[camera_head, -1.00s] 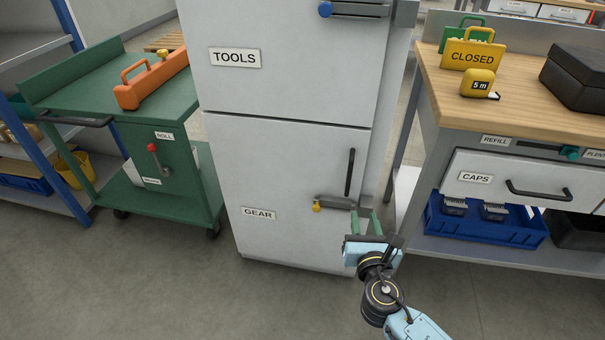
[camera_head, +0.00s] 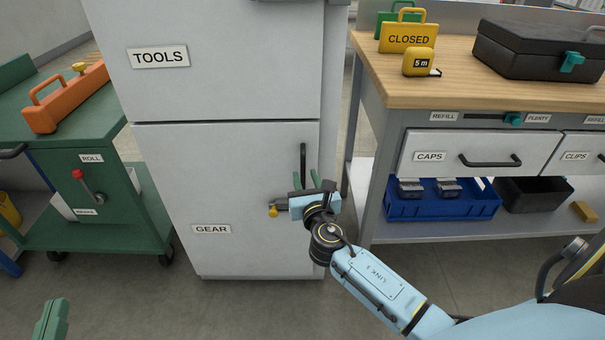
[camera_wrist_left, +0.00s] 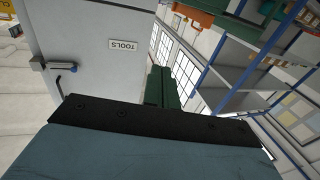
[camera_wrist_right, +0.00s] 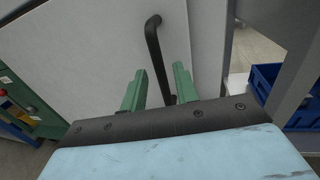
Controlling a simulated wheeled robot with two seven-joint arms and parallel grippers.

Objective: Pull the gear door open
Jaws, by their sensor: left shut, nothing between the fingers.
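The grey gear door (camera_head: 225,175) is the lower door of the cabinet and looks shut. Its "GEAR" label (camera_head: 211,229) is at the lower left. Its black upright handle (camera_head: 303,160) is near the right edge; a latch with a yellow knob (camera_head: 273,211) sits below, partly hidden by my right gripper. My right gripper (camera_head: 306,180) is open at the handle's lower part. In the right wrist view the handle (camera_wrist_right: 155,50) runs down between its two green fingers (camera_wrist_right: 160,85); contact cannot be told. My left gripper (camera_head: 50,318) is shut and empty, low at the left; its fingers show in the left wrist view (camera_wrist_left: 158,85).
The tools door (camera_head: 215,60) is above the gear door. A green cart (camera_head: 100,190) with an orange toolbox (camera_head: 65,98) stands left. A workbench (camera_head: 455,92) with a caps drawer (camera_head: 430,155) and a blue crate (camera_head: 440,207) stands close on the right. The floor in front is open.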

